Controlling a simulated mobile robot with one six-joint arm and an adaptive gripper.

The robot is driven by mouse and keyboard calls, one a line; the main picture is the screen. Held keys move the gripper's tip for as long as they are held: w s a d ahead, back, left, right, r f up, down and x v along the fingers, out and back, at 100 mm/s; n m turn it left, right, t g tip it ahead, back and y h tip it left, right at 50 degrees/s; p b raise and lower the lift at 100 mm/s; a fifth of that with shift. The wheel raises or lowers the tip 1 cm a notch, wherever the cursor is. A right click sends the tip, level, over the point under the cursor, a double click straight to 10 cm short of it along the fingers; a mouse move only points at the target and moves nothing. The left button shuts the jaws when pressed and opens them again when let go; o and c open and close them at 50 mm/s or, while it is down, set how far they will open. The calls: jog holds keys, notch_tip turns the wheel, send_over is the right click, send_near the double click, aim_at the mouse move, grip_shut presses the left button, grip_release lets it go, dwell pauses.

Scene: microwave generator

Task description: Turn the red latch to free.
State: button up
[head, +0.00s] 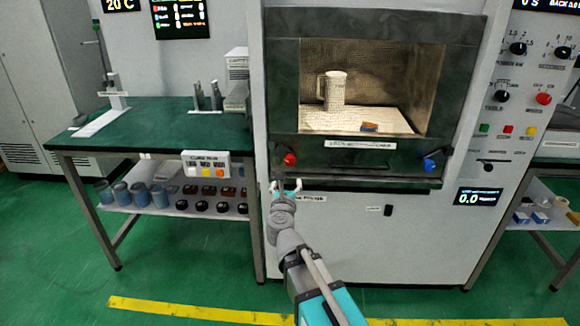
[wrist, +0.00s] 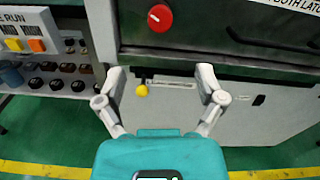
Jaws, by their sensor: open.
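The red latch (head: 290,159) is a round red knob on the lower left of the microwave generator's dark door frame. It also shows near the top of the wrist view (wrist: 160,18), with a small pale mark on its face. A matching blue latch (head: 429,164) sits at the frame's lower right. My gripper (head: 287,185) is just below the red latch in the head view, apart from it. In the wrist view my gripper (wrist: 160,78) is open, its fingers spread wide with nothing held between them. The red latch lies beyond the fingertips, between them and higher up.
A small yellow knob (wrist: 142,91) sits below the dark frame. The chamber holds a mug (head: 334,90) and a small orange-and-blue block (head: 369,127). A green-topped bench (head: 150,128) with a button box (head: 205,165) stands at left. The floor in front is clear.

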aim_at(290, 162)
jog(key=shift+w, duration=0.1)
dwell(0.3)
jog(key=w, duration=1.3)
jog(key=shift+w, duration=0.35)
jog(key=c, duration=1.2)
